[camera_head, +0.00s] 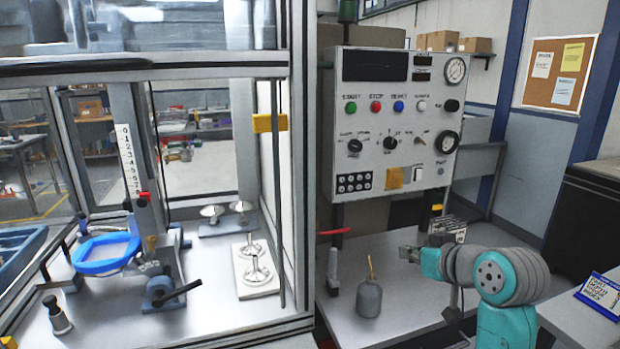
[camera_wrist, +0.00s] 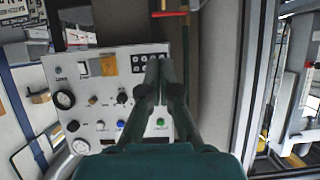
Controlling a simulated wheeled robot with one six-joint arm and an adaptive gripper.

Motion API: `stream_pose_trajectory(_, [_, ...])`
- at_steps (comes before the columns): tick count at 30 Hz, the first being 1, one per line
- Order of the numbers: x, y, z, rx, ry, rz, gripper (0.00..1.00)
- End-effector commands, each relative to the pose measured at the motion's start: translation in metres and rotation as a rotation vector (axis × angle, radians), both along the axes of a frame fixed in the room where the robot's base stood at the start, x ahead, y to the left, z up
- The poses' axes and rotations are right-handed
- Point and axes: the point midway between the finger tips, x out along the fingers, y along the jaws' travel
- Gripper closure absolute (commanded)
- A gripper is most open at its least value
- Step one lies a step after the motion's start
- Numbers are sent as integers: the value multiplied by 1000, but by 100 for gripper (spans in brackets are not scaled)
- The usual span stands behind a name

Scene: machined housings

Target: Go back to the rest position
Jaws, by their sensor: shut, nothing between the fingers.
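My gripper (camera_head: 412,253) is at the right of the head view, at the end of my teal and grey arm, above the grey bench beside the enclosure. In the wrist view my gripper (camera_wrist: 159,62) has its two dark fingers together with nothing between them. The fingers lie across the picture of the control panel (camera_wrist: 105,95). In the head view the control panel (camera_head: 375,150) stands upright behind the gripper, and its buttons and dials are clear of it.
A grey oil can (camera_head: 369,298) and a red-handled tool (camera_head: 334,262) stand on the bench (camera_head: 400,310) left of the gripper. The framed enclosure (camera_head: 303,200) holds a blue ring fixture (camera_head: 106,265) and metal housings (camera_head: 257,270). A sign (camera_head: 602,294) lies at right.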

Motion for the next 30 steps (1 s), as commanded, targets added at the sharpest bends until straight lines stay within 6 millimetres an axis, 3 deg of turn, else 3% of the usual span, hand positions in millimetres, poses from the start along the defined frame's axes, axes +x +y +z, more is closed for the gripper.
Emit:
stream_pose_trajectory(11, [-6,2,-36,26,-1,-27,100])
stream_pose_trajectory(17, [-14,4,-67,48,-2,-53,100])
stream_pose_trajectory(23, [-31,7,-113,75,-3,-91,100])
stream_pose_trajectory(30, [-73,11,-188,106,-12,-162,100])
